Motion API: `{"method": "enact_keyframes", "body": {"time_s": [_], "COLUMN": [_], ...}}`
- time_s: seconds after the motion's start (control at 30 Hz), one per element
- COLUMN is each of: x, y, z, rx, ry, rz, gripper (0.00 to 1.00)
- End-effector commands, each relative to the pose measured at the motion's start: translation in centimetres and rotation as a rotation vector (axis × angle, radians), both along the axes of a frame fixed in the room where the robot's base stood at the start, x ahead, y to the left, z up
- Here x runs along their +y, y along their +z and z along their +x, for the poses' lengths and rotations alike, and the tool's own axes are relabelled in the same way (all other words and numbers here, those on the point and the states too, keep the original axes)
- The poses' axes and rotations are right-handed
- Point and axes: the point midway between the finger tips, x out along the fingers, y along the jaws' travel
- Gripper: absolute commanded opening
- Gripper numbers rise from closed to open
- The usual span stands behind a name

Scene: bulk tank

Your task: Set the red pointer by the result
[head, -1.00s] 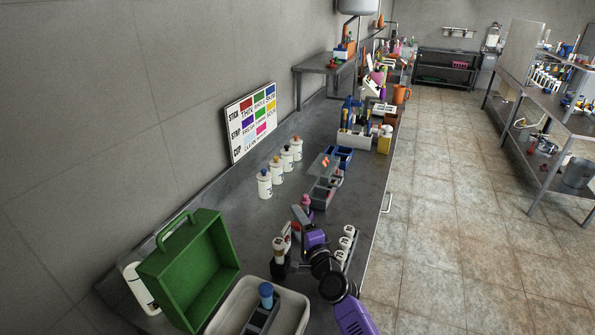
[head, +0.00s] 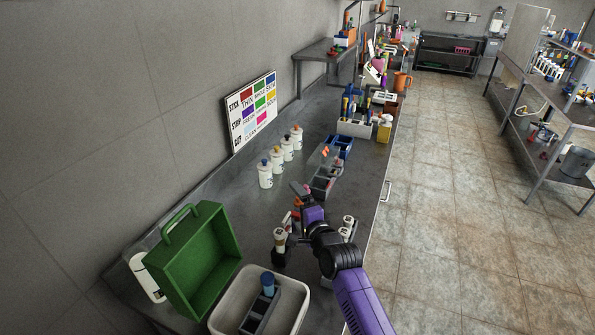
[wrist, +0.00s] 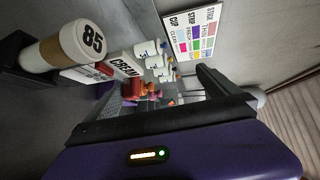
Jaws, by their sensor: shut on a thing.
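My gripper (head: 299,202) is over the bench, beyond the cup marked 85 in the head view. It is shut on a small red piece, which I take to be the red pointer (wrist: 134,90); the fingers and its small size hide its exact shape. A white card marked CREAM (wrist: 123,64) stands beside it. The cup marked 85 (wrist: 88,38) has a brown band and sits in a black holder; it also shows in the head view (head: 280,236). The chart (head: 252,110) with coloured squares and the rows STICK, STRIP and CUP leans against the wall.
Several white bottles (head: 275,158) with coloured caps stand in a row along the wall side. A grey tray (head: 323,184) lies beyond my gripper. A green open case (head: 200,258) and a pale tub (head: 238,300) are at the near end. White-capped vials (head: 347,225) stand right of my arm.

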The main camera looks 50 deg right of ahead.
Motion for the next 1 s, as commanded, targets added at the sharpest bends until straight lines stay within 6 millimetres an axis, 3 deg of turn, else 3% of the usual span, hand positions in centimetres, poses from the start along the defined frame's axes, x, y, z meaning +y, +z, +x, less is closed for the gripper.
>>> {"method": "enact_keyframes", "body": {"time_s": [0.03,0.3,0.5,0.53,1.0], "x": [-0.1,-0.1,-0.1,0.1,1.0], "y": [11.9,13.3,13.4,1.2,1.1], "z": [0.5,0.4,0.4,0.6,-1.7], "rx": [-0.186,-0.183,-0.182,0.015,0.018], "ry": [-0.006,-0.006,-0.006,0.005,0.003], "rz": [-0.089,-0.088,-0.088,0.017,0.016], "gripper": [0.68,0.68,0.68,0.67,0.53]}}
